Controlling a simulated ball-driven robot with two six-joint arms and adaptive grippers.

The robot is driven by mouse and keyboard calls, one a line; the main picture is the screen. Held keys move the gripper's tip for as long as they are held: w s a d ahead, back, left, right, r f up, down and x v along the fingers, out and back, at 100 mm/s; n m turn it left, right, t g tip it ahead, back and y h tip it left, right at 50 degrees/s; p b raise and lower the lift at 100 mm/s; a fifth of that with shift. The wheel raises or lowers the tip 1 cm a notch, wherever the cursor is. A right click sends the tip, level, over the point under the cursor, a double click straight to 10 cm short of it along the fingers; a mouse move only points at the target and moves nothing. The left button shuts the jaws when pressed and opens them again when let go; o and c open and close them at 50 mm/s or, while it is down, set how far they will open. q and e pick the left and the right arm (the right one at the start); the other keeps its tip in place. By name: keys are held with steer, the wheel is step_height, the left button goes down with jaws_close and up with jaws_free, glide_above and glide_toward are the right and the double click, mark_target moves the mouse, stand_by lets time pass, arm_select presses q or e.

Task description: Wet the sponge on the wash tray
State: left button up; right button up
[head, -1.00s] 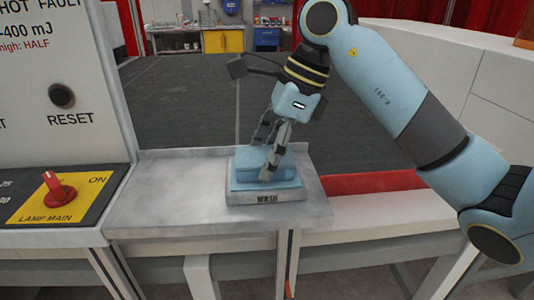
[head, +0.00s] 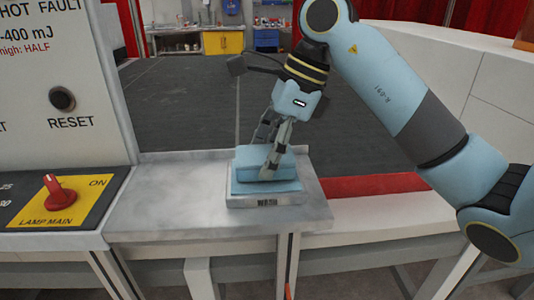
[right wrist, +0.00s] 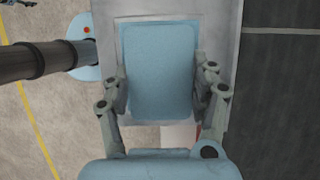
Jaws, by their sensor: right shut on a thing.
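The light blue sponge (head: 256,163) is a block at the wash tray on the grey counter. My right gripper (head: 273,165) comes down from above and is shut on the sponge. In the right wrist view the sponge (right wrist: 158,70) sits between the two fingers (right wrist: 160,92). The wash tray (head: 240,201) is a low pale box with a blurred label on its front and a blue top surface under the sponge. I cannot tell whether the sponge presses on that surface or just hovers over it. My left gripper is not in view.
The grey counter (head: 165,195) is bare to the left of the tray. A panel with a red lamp switch (head: 60,193) and a RESET button (head: 62,98) stands at the left. A white ledge (head: 390,208) with a red strip runs to the right.

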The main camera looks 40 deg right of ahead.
steer(key=shift+r+p, duration=1.45)
steer(key=shift+r, duration=1.6)
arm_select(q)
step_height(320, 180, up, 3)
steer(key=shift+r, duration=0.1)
